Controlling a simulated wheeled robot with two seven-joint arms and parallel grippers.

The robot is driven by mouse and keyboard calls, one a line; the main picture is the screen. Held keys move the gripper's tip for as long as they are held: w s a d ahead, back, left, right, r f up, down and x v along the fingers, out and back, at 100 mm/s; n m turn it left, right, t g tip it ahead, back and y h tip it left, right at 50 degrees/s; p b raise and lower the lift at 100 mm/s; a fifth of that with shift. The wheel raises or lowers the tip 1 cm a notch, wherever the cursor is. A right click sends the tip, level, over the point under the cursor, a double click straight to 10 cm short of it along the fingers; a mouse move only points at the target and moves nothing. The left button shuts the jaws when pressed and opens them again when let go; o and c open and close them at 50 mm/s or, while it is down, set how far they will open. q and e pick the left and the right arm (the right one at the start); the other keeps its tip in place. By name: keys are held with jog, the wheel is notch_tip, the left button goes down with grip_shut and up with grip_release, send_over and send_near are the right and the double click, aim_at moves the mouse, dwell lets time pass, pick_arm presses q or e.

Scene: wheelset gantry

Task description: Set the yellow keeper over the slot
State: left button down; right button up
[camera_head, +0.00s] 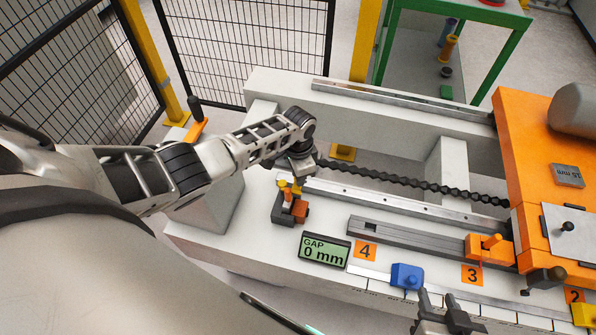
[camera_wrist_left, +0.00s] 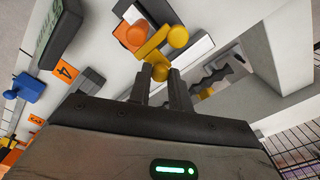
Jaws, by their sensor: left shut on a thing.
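The yellow keeper (camera_head: 292,187) is at the tip of my left gripper (camera_head: 298,172), above a dark block with orange parts (camera_head: 290,208) at the left of the bench. In the left wrist view the yellow keeper (camera_wrist_left: 154,45) has round knobs, and the left fingers (camera_wrist_left: 161,85) are shut on its near knob.
A gap display (camera_head: 324,249) reads 0 mm. A grey rail (camera_head: 420,240) carries an orange block (camera_head: 489,247). A black chain (camera_head: 410,183) runs to the large orange housing (camera_head: 545,150). A yellow block (camera_head: 585,314) sits at lower right. Mesh fencing (camera_head: 245,45) stands behind.

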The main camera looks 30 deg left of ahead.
pick_arm(q)
jog(key=shift+d, duration=0.1)
jog(key=c, duration=1.3)
grip_release()
pick_arm(e)
jog(key=shift+d, duration=0.1)
pick_arm(q)
jog(key=shift+r, duration=0.6)
notch_tip(320, 180, up, 15)
jog(key=p, duration=0.3)
pick_arm(e)
jog(key=shift+s+d+r, duration=0.1)
jog(key=shift+d+r, duration=0.15)
jog(key=shift+r, duration=0.45)
pick_arm(q)
jog(key=shift+f, duration=0.1)
